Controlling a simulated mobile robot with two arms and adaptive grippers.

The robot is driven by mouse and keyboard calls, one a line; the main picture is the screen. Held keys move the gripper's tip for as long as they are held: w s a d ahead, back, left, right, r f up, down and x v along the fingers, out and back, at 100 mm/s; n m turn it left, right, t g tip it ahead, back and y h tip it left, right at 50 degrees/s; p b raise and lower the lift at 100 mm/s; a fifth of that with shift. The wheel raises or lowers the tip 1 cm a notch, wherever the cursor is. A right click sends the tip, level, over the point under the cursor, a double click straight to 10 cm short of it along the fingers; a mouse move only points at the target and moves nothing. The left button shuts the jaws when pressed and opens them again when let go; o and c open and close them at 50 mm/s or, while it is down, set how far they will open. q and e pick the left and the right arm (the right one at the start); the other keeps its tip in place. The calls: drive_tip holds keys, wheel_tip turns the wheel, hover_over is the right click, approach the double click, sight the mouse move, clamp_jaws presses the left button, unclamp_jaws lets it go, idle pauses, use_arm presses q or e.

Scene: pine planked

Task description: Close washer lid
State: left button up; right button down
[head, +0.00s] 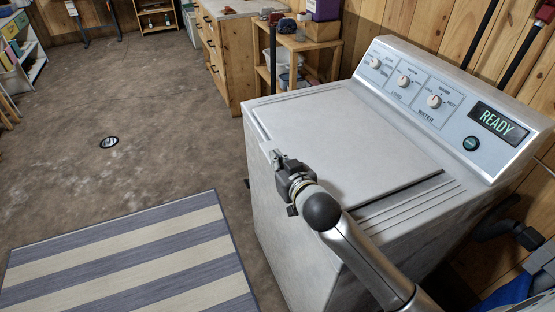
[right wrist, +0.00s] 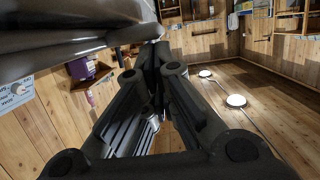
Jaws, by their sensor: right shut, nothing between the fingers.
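The white washer (head: 300,225) stands at the right in the head view. Its lid (head: 345,135) lies flat or nearly flat over the top, with a dark gap along its right edge. I cannot tell whether it is fully seated. My right gripper (head: 279,158) is at the lid's front edge, with its arm reaching in from the lower right. Contact with the lid is unclear. In the right wrist view its fingers (right wrist: 156,55) are together and empty. A grey surface fills that view's upper left; I cannot tell which part it is. My left gripper is not in view.
The control panel (head: 435,97) at the washer's back reads READY. A wooden cabinet (head: 232,62) and a small shelf with boxes (head: 300,45) stand behind. A striped rug (head: 130,262) lies on the floor at the left. The floor beyond it is mostly clear.

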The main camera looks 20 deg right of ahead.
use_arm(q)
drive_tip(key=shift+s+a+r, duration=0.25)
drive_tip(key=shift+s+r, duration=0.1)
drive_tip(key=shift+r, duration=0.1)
use_arm(e)
drive_tip(key=s+r, duration=0.6)
drive_tip(key=s, duration=0.3)
drive_tip(key=shift+s+d, duration=0.35)
drive_tip(key=shift+d, duration=0.1)
